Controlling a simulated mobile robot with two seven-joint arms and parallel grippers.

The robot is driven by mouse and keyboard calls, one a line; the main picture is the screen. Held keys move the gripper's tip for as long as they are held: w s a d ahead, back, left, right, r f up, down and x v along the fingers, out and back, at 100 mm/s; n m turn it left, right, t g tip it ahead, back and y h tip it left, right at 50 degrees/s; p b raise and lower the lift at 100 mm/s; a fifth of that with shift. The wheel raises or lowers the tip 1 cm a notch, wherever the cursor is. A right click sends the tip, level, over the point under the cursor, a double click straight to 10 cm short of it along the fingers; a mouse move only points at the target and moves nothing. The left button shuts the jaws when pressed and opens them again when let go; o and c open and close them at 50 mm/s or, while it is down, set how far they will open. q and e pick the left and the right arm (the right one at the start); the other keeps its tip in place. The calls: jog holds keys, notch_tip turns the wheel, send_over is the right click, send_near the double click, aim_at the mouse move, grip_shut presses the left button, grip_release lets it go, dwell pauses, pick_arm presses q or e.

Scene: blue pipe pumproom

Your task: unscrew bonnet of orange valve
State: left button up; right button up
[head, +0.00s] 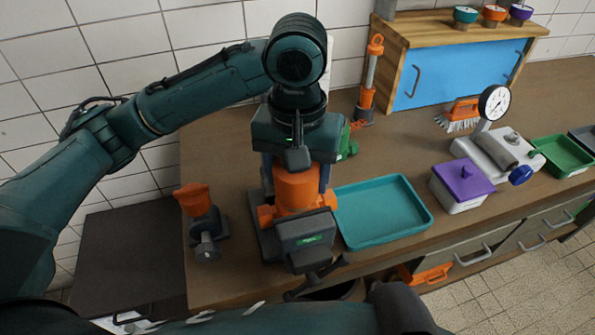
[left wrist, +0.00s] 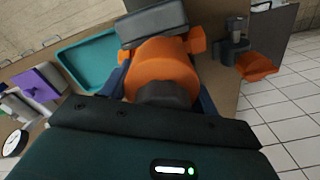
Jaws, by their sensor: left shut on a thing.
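The orange valve (head: 298,190) stands near the front of the brown bench, and it also fills the middle of the left wrist view (left wrist: 160,78). It has orange side ends, and a dark grey box with a small green display (head: 305,238) sits on its front side. My left gripper (head: 296,180) comes down on it from above and is shut on its orange upper part, with a dark blue finger on each side. In the left wrist view, a dark grey piece (left wrist: 165,95) is on the valve's near end, partly hidden by my gripper body.
A teal tray (head: 385,243) lies close right of the valve. A smaller orange-topped valve (head: 194,200) stands left. A purple-lidded box (head: 462,188), a dial gauge (head: 494,102), a brush (head: 460,113) and a green tray (head: 565,156) are further right. A blue-fronted cabinet (head: 460,75) stands behind.

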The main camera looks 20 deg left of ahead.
pick_arm(q)
jog(key=shift+r, duration=0.1)
jog(key=shift+r, duration=2.75)
